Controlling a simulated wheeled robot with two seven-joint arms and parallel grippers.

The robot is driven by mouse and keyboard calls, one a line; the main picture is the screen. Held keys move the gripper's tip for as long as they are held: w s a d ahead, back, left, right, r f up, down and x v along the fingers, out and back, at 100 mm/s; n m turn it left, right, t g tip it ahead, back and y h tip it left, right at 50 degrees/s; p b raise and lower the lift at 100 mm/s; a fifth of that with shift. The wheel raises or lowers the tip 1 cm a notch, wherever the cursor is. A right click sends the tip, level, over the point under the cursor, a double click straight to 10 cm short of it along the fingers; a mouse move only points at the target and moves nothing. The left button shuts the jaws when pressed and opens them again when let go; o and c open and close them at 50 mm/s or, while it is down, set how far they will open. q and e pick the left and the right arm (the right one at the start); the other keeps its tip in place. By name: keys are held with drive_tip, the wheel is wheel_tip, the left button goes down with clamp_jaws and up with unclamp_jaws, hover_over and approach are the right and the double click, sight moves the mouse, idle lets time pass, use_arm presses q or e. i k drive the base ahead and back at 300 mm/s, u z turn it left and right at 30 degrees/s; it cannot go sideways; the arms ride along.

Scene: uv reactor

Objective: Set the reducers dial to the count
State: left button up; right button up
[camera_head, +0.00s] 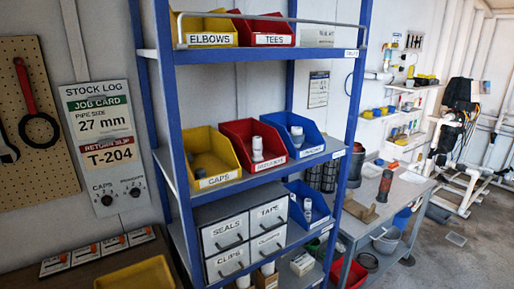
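The pointer settings cannot be made out. On the blue shelf, a red bin (240,137) has a blurred label that may read REDUCERS; white fittings (257,148) stand in it, and its inside is partly hidden. The yellow CAPS bin (208,165) is left of it, and a blue bin (300,142) is right. Neither gripper is in view.
The blue shelf post (165,110) stands right of the panel. A pegboard (35,150) with tools is to the left. Below are a bench with several labelled cards (85,255) and a yellow tray (135,277). The space before the panel looks clear.

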sight(136, 192)
drive_tip(key=k, duration=0.55)
drive_tip(key=u, duration=1.05)
drive_tip(key=i, duration=0.9)
drive_tip(key=u, duration=0.5)
